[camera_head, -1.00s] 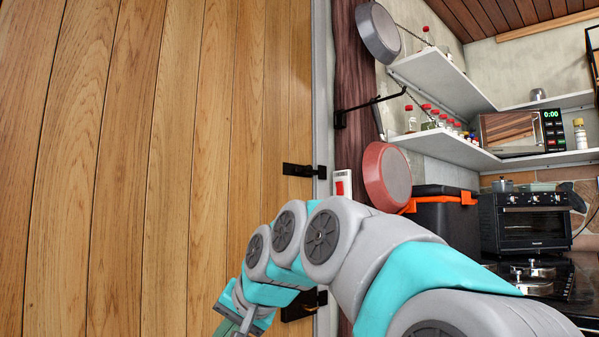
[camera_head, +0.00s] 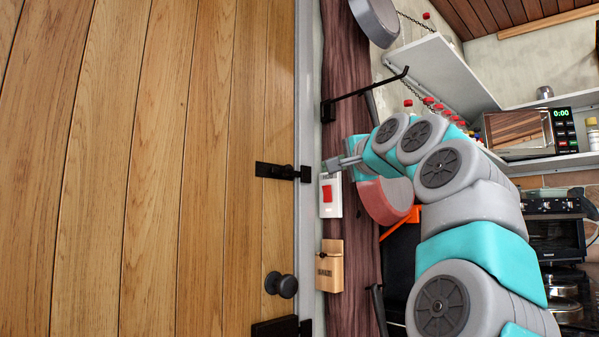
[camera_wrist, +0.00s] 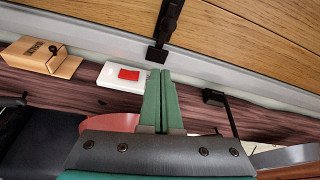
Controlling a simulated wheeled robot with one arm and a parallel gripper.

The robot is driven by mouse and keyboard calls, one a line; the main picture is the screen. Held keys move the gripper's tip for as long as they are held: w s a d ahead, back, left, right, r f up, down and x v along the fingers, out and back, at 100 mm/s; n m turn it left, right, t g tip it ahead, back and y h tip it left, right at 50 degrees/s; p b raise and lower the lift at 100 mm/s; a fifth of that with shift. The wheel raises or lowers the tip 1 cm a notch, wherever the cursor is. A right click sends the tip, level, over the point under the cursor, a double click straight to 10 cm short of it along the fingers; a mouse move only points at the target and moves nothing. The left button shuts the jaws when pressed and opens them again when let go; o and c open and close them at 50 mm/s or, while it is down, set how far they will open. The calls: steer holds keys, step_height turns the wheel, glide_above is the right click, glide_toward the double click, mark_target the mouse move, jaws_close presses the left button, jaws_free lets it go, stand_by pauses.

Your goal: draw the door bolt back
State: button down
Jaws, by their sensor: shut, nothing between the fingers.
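A wooden plank door (camera_head: 150,170) fills the left of the head view. A black door bolt (camera_head: 276,171) sits on its right edge, with a short end piece reaching over the grey frame. In the wrist view the bolt (camera_wrist: 168,22) runs along the door to a square black piece (camera_wrist: 156,55) on the frame. My gripper (camera_head: 331,164) is shut and empty, just right of the bolt and above the red switch. In the wrist view its green fingertips (camera_wrist: 161,73) lie together just short of the black end piece, seemingly apart from it.
A white plate with a red switch (camera_head: 330,194) is close below my gripper. A wooden box (camera_head: 329,266), a black hook bracket (camera_head: 366,92) and a red pan (camera_head: 388,199) are on the wall. A round knob (camera_head: 286,286) and another black fitting (camera_head: 281,328) are lower on the door.

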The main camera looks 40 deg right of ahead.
steer(key=shift+s+d+r, duration=0.15)
steer(key=shift+d+r, duration=0.15)
steer(key=shift+d, duration=0.15)
